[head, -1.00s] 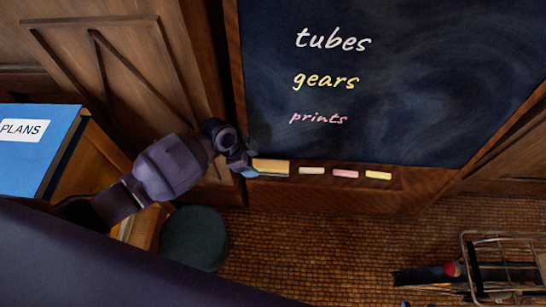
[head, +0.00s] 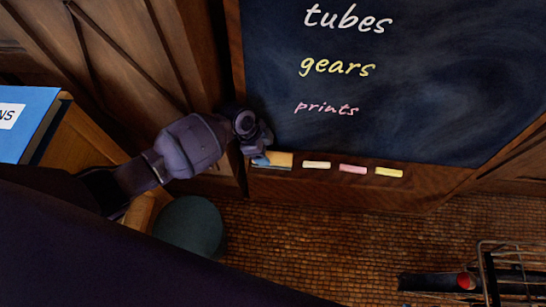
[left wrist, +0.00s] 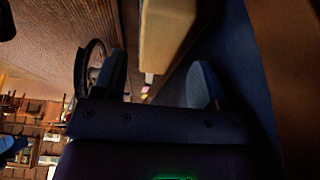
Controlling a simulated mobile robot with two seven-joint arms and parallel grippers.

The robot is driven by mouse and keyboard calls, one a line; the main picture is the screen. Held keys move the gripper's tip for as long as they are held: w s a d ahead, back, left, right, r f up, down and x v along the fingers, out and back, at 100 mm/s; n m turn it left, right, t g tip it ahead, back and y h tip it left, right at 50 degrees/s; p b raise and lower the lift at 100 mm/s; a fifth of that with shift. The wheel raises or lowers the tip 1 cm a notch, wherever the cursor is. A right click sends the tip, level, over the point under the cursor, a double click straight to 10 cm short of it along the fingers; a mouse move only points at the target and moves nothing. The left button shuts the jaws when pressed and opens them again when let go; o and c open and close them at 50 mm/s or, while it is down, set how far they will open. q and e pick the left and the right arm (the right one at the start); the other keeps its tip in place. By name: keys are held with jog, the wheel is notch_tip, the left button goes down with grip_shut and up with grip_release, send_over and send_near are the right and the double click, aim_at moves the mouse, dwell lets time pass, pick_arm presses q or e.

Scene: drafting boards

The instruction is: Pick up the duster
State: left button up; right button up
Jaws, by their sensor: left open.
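The duster (head: 281,160), a block with a tan top and a darker lower part, lies at the left end of the ledge under the chalkboard. My left gripper (head: 261,155) is open at the duster's left end and hides part of it in the head view. In the left wrist view the duster (left wrist: 167,35) shows ahead, between the lines of the two spread fingers (left wrist: 160,78). I cannot tell whether a finger touches it. My right gripper is not in view.
White, pink and yellow chalks (head: 353,169) lie on the ledge right of the duster. The chalkboard (head: 420,90) rises behind it. A round dark green stool (head: 190,228) stands below my left arm. A blue folder (head: 28,120) is at left, a wire basket (head: 510,270) at lower right.

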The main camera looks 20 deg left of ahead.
aim_at(272, 156)
pick_arm(q)
jog(key=b+x, duration=0.1)
jog(key=x, duration=0.3)
jog(key=shift+s+d+f+b, duration=0.15)
jog(key=shift+d+f+b, duration=0.15)
jog(key=shift+b, duration=0.1)
jog(key=shift+d+f, duration=0.1)
jog(key=c, duration=0.7)
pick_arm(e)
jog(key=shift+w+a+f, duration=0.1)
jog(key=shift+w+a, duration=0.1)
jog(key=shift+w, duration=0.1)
